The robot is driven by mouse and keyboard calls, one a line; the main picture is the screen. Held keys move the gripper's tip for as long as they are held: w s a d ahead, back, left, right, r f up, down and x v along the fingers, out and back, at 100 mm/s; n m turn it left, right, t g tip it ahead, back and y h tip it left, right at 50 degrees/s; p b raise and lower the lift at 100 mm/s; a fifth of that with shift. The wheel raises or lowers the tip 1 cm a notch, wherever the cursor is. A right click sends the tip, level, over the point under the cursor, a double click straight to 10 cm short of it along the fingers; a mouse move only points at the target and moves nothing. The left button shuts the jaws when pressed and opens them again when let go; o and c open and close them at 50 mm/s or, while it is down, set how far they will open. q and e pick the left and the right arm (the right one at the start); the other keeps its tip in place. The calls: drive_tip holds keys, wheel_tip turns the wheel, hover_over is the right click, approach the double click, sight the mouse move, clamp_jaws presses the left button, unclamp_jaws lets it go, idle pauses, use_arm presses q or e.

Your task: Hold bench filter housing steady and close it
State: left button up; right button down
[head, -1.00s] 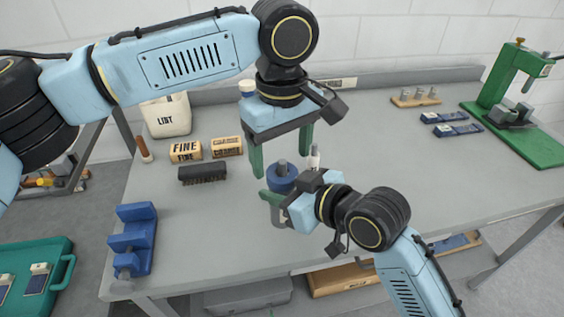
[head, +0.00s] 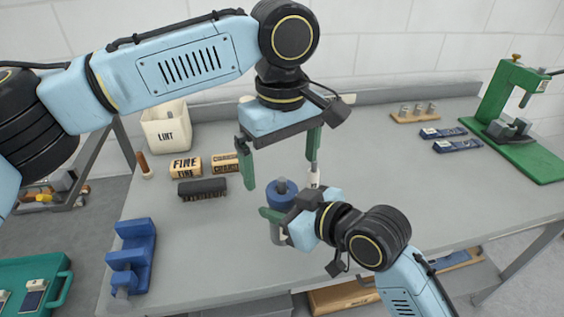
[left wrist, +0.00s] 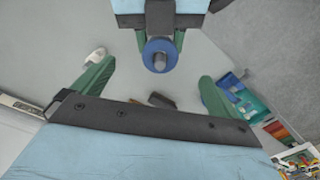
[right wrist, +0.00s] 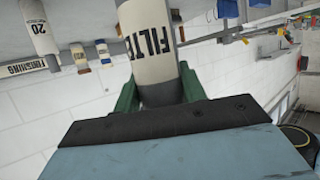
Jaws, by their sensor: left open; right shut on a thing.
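The filter housing has a blue ring-shaped cap (head: 283,198) with a grey knob on top, and stands upright near the middle of the bench. My right gripper (head: 277,214) is shut on the housing body just below the cap. In the right wrist view its green fingers flank the pale body (right wrist: 150,42), lettered "FILT". My left gripper (head: 282,168) is open and empty, above the cap, fingers pointing down. In the left wrist view the cap (left wrist: 149,56) lies ahead, between the open fingers' directions but apart from them. Whether the cap is fully seated cannot be told.
A small white bottle (head: 314,178) stands just behind the housing. A black brush (head: 202,188), the FINE roll (head: 186,165) and a LINT bin (head: 167,127) stand left. A blue holder (head: 132,255) is at the front left, a green press (head: 515,120) at right. The bench's right middle is clear.

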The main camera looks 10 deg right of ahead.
use_arm(q)
wheel_tip(320, 180, up, 11)
idle(0.3)
drive_tip(key=shift+f, duration=0.1)
idle(0.4)
